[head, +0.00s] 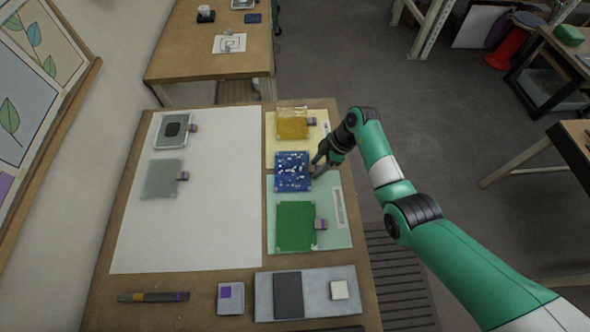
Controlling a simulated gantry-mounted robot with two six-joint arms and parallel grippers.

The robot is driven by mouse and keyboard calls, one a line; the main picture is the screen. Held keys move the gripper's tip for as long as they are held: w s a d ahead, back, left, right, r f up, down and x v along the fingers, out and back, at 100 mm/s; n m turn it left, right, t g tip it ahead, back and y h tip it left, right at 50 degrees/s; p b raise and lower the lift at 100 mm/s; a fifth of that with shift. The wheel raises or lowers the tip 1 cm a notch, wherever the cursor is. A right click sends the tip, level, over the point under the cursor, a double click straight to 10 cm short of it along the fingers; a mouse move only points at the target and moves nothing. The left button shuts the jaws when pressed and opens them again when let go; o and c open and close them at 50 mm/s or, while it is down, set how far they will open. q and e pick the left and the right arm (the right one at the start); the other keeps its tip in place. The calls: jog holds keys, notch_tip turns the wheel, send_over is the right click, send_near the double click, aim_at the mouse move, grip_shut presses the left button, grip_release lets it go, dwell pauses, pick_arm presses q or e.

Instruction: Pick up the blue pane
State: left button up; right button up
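The blue pane (291,171) is a speckled blue square on the right-hand side of the table, between a yellow pane (292,124) and a green pane (296,226). It looks flat, and I cannot tell whether it is raised. My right gripper (317,170) reaches in from the right, with its fingers at the blue pane's right edge. That edge is partly hidden by the fingers, and no tab shows there. Whether the fingers are open or closed on it is too small to tell. My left gripper is not in view.
A large white sheet (200,235) covers the table's left part, with a dark-centred pane (172,130) and a grey pane (163,179). The sheet's middle is clear.

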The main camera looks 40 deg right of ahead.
grip_shut()
notch_tip(320, 180, up, 4)
jog(key=p, duration=0.3)
jog(key=shift+s+r, duration=0.15)
jog(key=shift+r, duration=0.05)
jog(key=s+a+r+p, duration=0.1)
jog(key=s+r+p, duration=0.3)
jog(key=s+p, duration=0.1)
jog(key=s+a+r+p, duration=0.1)
jog(key=s+r+p, duration=0.3)
jog(key=s, duration=0.4)
jog(key=shift+s+r+p, duration=0.25)
jog(key=shift+r+p, duration=0.1)
jog(key=shift+p, duration=0.45)
